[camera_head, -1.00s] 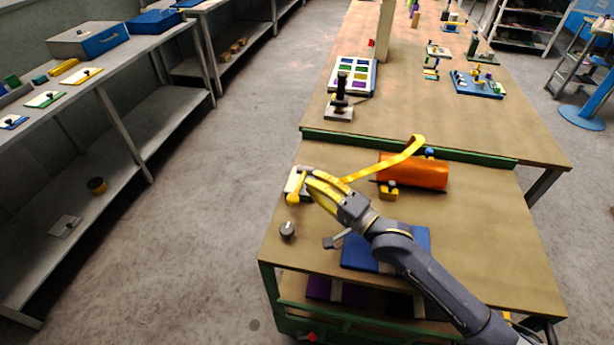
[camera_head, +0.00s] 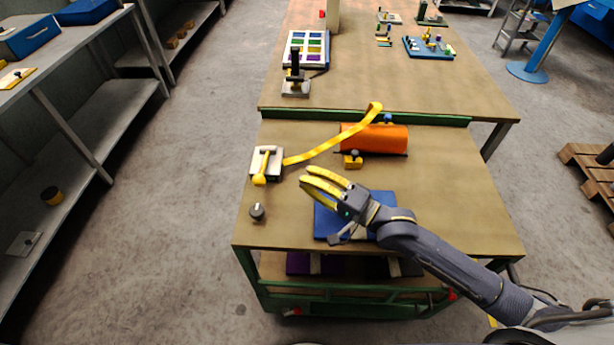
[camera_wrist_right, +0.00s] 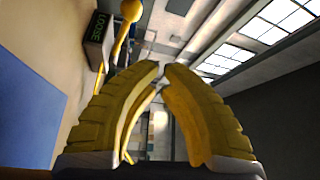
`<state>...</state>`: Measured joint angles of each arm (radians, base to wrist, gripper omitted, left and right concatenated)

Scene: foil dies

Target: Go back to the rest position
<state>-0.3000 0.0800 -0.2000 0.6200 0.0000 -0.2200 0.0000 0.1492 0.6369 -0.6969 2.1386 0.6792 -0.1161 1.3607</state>
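My right gripper (camera_head: 304,175) has yellow fingers and is raised over the near bench, in front of the clamp box. It holds nothing; in the right wrist view its fingertips (camera_wrist_right: 163,68) curve toward each other with a small gap. The pale clamp box (camera_head: 275,170) has a yellow lever (camera_head: 265,163) with a ball end (camera_head: 259,180), left of the gripper and apart from it. In the right wrist view the ball (camera_wrist_right: 131,10) stands beside a dark display (camera_wrist_right: 98,32) with green letters that seem to read LOOSE. My left gripper is not in view.
A yellow strip (camera_head: 328,146) runs from the clamp box up past an orange roll (camera_head: 383,140). A blue plate (camera_head: 328,222) lies under my right arm. A dark knob (camera_head: 257,212) is near the left bench edge. The right part of the bench is clear.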

